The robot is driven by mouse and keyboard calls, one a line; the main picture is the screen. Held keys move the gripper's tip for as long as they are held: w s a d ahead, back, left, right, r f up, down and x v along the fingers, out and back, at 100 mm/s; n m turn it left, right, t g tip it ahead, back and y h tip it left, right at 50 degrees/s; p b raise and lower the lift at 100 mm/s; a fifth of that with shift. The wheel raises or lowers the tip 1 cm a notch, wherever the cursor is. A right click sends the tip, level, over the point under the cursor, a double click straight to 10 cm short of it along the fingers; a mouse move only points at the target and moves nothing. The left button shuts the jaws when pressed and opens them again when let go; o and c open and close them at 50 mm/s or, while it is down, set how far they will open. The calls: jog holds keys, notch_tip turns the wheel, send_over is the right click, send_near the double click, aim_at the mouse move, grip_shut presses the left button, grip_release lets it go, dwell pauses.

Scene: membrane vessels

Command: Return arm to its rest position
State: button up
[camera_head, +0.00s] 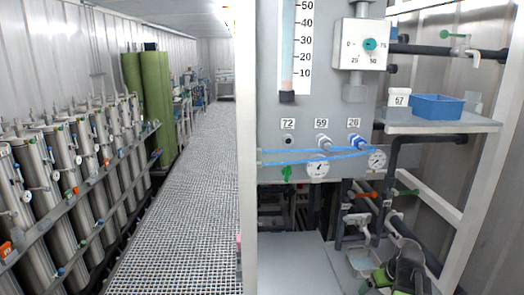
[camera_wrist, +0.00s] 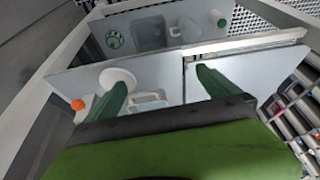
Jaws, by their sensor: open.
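My gripper (camera_wrist: 161,77) shows in the wrist view with its two green fingers spread wide apart and nothing held between them. A white round disc (camera_wrist: 117,76) is at the tip of the left finger; I cannot tell whether they touch. A small pale tray-like object (camera_wrist: 149,99) shows between the fingers, beyond them. In the head view my arm, green and black, is low at the bottom right, in front of the pipes and below the panel. The fingertips cannot be made out clearly there.
A grey panel (camera_head: 272,110) with gauges and valves stands ahead. A blue bin (camera_head: 438,107) sits on a shelf (camera_head: 455,127) at right. A white post (camera_head: 247,200) is left of the panel. Steel vessels (camera_head: 62,160) line the left wall, with open grated floor (camera_head: 185,200) between.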

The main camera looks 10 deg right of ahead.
jog(key=w+a+n+g+y, duration=0.1)
jog(key=w+a+n, duration=0.1)
jog(key=a, duration=0.9)
jog(key=w+a+n, duration=0.2)
jog(key=w+a, duration=0.1)
jog(key=a, duration=0.9)
jog(key=s+a+f+m+g, duration=0.1)
jog(key=s+a+m+g, duration=0.2)
jog(key=s+a, duration=0.4)
jog(key=a, duration=0.3)
jog(key=shift+s+f+m+h, duration=0.35)
jog(key=shift+m+h, duration=0.05)
